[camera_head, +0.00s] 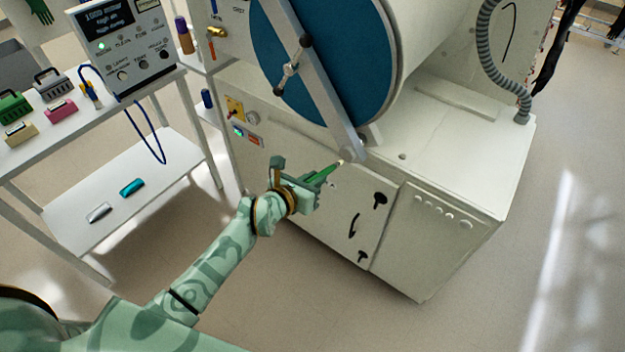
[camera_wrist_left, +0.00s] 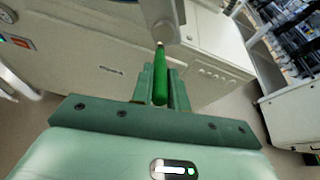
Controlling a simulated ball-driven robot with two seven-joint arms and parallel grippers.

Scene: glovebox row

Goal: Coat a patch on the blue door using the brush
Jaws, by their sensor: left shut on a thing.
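The blue door (camera_head: 325,62) is a round disc on the front of the white glovebox, with a grey bar across it. My left gripper (camera_head: 312,182) is in front of the cabinet, below the door, apart from the blue surface. It is shut on the green brush (camera_head: 325,174), whose pale tip points up and right near the lower end of the bar. In the left wrist view the green brush (camera_wrist_left: 160,80) stands between the two fingers, with its tip close to a grey rounded part. I cannot tell whether the tip touches it. My right gripper is not in view.
A white shelf cart (camera_head: 120,190) with several small coloured cases and a control box (camera_head: 125,45) stands at the left. A grey hose (camera_head: 488,60) hangs at the right of the glovebox. The cabinet front has black handles (camera_head: 379,200). The floor at the right is clear.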

